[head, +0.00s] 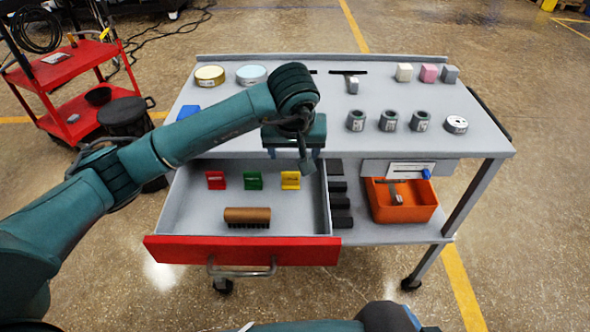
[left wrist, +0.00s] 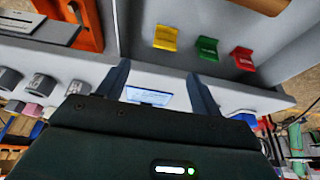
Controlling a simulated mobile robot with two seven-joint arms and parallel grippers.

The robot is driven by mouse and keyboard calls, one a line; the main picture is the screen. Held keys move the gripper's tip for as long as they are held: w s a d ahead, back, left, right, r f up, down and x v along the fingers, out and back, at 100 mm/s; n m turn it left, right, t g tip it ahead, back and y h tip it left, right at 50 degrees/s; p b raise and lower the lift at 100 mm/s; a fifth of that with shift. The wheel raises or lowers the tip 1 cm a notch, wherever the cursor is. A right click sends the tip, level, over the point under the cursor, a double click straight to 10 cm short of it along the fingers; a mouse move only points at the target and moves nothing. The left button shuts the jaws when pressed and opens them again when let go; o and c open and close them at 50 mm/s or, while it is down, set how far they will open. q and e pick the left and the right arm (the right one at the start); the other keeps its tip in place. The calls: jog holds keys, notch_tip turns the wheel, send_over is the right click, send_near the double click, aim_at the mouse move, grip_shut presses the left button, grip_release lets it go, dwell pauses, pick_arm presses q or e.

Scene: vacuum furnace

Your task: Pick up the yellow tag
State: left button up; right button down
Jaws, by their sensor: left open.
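The yellow tag (head: 290,180) stands in the open drawer (head: 178,205) of the grey cart, to the right of a green tag (head: 253,180) and a red tag (head: 215,180). It also shows in the left wrist view (left wrist: 166,37), beyond the fingertips and apart from them. My left gripper (head: 293,155) is open and empty, above the back of the drawer near the table edge. In the left wrist view its two fingers (left wrist: 158,72) stand apart with nothing held. My right gripper is not in view.
A brown brush (head: 247,217) lies toward the drawer's front. Black blocks (head: 338,195) line up just right of the drawer. An orange bin (head: 405,205) sits on the shelf. The cart top (head: 240,145) carries tins, cylinders and small cubes. The drawer floor around the tags is clear.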

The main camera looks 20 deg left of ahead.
aim_at(290, 172)
pick_arm(q)
jog(key=x, duration=0.6)
jog(key=shift+s, duration=0.2)
jog(key=shift+a+x, duration=0.2)
jog(key=shift+x, duration=1.3)
jog(key=shift+a+x, duration=0.2)
jog(key=shift+x, duration=1.25)
jog(key=shift+c, duration=0.3)
jog(key=c, duration=1)
jog(key=shift+s+r, duration=0.1)
